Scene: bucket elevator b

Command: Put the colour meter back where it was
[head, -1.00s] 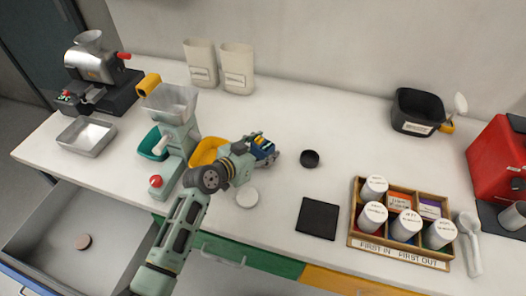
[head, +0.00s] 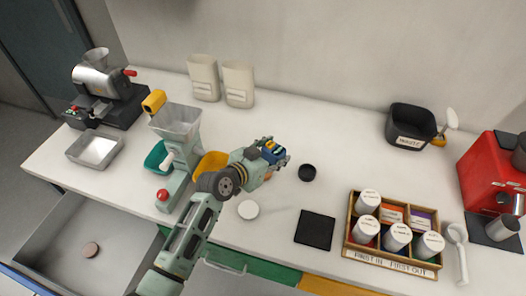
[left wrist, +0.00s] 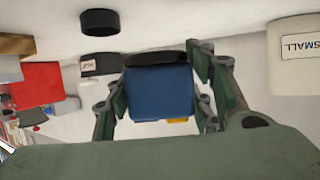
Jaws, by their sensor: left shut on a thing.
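The colour meter looks to be the blue block with a dark end (left wrist: 160,92), which sits between the fingers of my left gripper in the left wrist view. In the head view the blue thing (head: 272,151) shows at the tip of my left arm, over the white counter, partly hidden by the fingers. My left gripper (head: 275,157) is shut on it. A small round black cup or cap (head: 307,172) lies just right of the gripper; a similar black round thing shows in the left wrist view (left wrist: 99,22). My right gripper is in neither view.
A white disc (head: 248,209) and a black square mat (head: 315,229) lie near the front edge. A wooden box of jars (head: 390,262) and a red machine (head: 485,175) stand right. The counter behind the gripper is clear.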

